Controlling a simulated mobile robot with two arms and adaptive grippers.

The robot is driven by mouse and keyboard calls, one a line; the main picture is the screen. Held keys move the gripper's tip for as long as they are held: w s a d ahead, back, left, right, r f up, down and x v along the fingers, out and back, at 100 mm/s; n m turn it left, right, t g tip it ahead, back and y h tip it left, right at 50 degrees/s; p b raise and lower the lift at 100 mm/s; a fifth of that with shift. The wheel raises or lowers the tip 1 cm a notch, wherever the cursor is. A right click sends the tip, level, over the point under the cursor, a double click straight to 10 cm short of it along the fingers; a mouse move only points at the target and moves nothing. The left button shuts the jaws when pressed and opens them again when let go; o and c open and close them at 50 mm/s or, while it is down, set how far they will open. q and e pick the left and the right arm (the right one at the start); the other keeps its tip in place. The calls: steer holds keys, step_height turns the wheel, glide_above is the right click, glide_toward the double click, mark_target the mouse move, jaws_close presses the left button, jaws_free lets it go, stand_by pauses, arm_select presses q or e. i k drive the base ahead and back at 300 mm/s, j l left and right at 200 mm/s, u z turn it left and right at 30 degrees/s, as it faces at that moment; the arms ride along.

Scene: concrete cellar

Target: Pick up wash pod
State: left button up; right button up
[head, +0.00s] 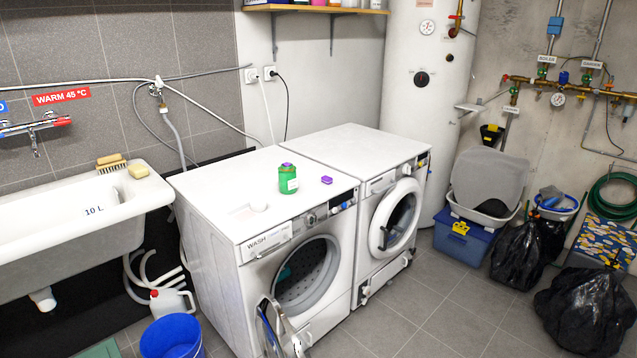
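A small purple block, which looks like the wash pod (327,180), lies on the white top of the left washing machine (222,187), near its right edge. A green bottle with a purple cap and a pale label (288,179) stands upright just left of the pod, apart from it. Neither of my grippers shows in the head view.
The left machine's round door (279,332) hangs open. A second white machine (352,143) stands close on the right. A sink (60,225) and blue bucket (172,337) are left; black bags (582,310) are right.

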mark_target(325, 179)
steer(key=i+l+u, duration=0.2)
steer(key=i+l, duration=0.2)
steer(key=i+l+u, duration=0.2)
steer(key=i+l, duration=0.15)
steer(key=l, duration=0.2)
